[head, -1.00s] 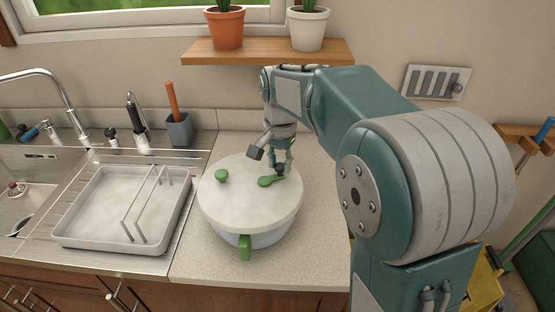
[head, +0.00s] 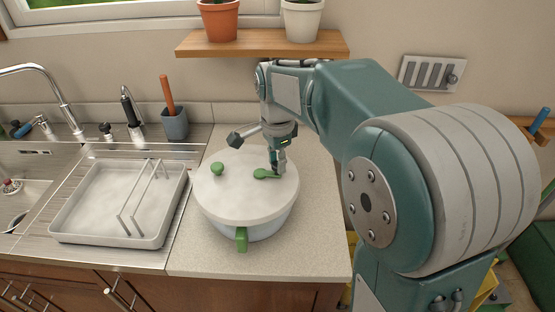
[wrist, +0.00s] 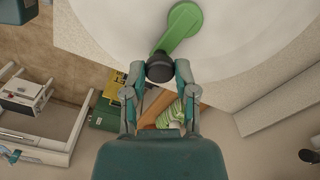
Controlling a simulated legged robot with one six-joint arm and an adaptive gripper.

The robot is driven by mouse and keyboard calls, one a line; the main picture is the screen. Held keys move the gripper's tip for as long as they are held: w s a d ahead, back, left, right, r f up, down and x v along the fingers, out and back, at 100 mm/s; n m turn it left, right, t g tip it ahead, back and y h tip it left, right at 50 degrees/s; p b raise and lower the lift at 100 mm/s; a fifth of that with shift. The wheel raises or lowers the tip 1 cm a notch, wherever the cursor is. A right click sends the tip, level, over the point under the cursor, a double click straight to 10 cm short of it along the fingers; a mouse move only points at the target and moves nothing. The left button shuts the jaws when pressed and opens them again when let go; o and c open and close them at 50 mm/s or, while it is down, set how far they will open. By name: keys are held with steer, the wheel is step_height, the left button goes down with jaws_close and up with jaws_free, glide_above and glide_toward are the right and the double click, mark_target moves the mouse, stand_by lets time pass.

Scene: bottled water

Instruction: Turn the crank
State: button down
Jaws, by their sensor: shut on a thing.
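The crank is a green arm (head: 264,174) on the white round lid (head: 235,204) of a bowl that stands on the counter. In the wrist view the crank (wrist: 181,27) ends in a black knob (wrist: 159,69). My gripper (head: 279,168) is above the right part of the lid. It also shows in the wrist view (wrist: 159,76), with its two fingers shut on the black knob from either side. A second green knob (head: 217,169) is on the lid's left, and a green handle (head: 241,238) is at the bowl's front.
A grey dish tray (head: 75,235) with a wire rack lies left of the bowl, beside the sink. A wooden shelf (head: 262,43) with two potted plants is above. The counter right of the bowl (head: 318,235) is clear.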

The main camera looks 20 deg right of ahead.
mark_target(275, 164)
steer(key=shift+a, duration=0.1)
steer(key=shift+c, duration=2)
jaws_free()
steer(key=shift+w+a, duration=0.1)
step_height(275, 164, up, 12)
steer(key=shift+f, duration=0.1)
